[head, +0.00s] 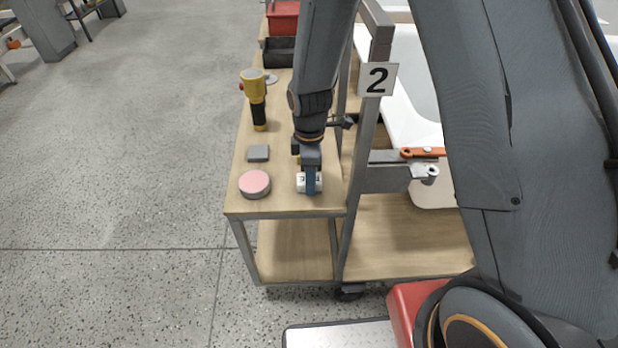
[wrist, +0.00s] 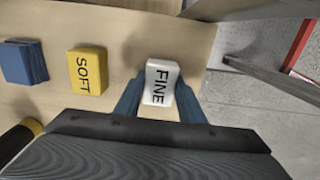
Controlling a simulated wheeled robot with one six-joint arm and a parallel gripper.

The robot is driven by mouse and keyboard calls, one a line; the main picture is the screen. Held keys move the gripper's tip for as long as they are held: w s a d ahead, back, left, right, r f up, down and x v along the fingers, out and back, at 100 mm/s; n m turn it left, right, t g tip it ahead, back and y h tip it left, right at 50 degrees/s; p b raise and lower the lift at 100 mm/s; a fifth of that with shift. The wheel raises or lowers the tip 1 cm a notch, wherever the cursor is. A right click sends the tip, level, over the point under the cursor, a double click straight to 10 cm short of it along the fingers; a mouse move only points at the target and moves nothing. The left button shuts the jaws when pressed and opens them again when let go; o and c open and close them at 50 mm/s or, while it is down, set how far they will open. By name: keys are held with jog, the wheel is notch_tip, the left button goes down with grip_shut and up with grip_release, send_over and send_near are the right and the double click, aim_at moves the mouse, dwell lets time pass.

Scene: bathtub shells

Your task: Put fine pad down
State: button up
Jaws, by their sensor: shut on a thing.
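The fine pad (wrist: 162,76) is a white block marked FINE, held between the two blue fingers of my gripper (wrist: 158,92) in the wrist view. In the head view the white pad (head: 301,183) shows in my gripper (head: 311,181) over the near end of the wooden bench top (head: 282,203). It is low over the wood; I cannot tell whether it touches. The yellow block marked SOFT (wrist: 87,72) lies beside it on the bench, apart from the fingers.
A blue pad stack (wrist: 23,63) lies beyond the SOFT block. A pink-topped disc (head: 254,183), a grey block (head: 258,153) and a yellow-black tool (head: 255,98) stand to the left. A post with sign 2 (head: 378,79) and an orange clamp (head: 423,152) stand to the right.

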jog(key=shift+f, duration=0.1)
jog(key=o, duration=1.1)
notch_tip(320, 180, up, 12)
jog(key=b, duration=0.1)
